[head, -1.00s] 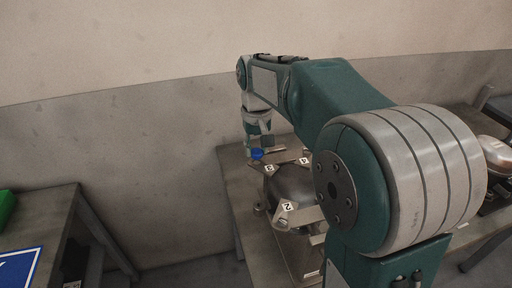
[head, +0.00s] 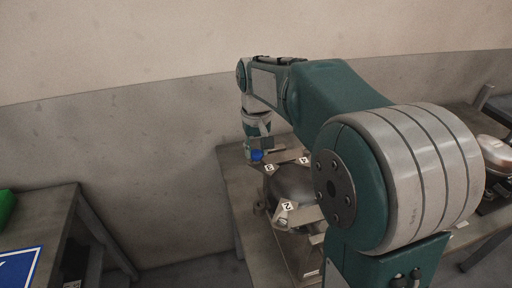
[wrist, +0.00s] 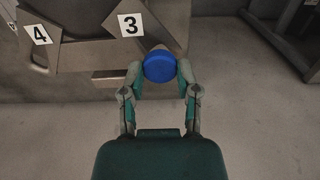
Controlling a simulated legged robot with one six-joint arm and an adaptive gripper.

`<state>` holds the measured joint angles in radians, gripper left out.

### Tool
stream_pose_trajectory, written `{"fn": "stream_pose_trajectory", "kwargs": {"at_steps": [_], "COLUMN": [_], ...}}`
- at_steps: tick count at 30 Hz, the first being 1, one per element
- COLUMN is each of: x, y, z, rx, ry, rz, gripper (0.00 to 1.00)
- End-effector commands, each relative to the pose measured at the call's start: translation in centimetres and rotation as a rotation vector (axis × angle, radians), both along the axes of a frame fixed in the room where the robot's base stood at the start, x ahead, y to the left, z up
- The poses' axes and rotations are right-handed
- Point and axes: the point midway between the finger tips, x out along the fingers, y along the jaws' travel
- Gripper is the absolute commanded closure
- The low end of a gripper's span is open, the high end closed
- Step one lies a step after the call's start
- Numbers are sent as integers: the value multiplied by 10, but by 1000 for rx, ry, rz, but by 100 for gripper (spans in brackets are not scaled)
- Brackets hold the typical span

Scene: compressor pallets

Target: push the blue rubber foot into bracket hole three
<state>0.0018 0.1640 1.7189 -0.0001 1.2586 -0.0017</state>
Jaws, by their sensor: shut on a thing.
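The blue rubber foot (wrist: 160,66) is round and sits between the fingertips of my gripper (wrist: 160,80) in the wrist view. The gripper is shut on it. The bracket plate labelled 3 (wrist: 131,25) is just beyond the foot, a little to the left, and its hole is not visible. In the head view the blue foot (head: 257,155) is at the end of my arm, beside the bracket plate labelled 3 (head: 270,168). I cannot tell whether the foot touches the bracket. The compressor (head: 292,185) stands among the labelled brackets, partly hidden by my arm.
A plate labelled 4 (wrist: 40,34) is left of plate 3, and a plate labelled 2 (head: 286,207) is nearer in the head view. A bench (head: 50,215) with a green object stands at the left. Another compressor (head: 494,150) is at the far right.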

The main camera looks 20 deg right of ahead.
Motion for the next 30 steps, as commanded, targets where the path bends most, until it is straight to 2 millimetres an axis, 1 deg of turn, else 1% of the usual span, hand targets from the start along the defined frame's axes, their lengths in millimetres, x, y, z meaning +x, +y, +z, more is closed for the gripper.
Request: {"fn": "stream_pose_trajectory", "kwargs": {"at_steps": [18,19,20,21,22,30], "x": [0,0,0,0,0,0], "y": [0,0,0,0,0,0], "z": [-13,-14,-13,-13,-13,-13], "rx": [0,0,0,0,0,0], "ry": [0,0,0,0,0,0], "rz": [0,0,0,0,0,0], "gripper": [100,54,41,23,18,18]}}
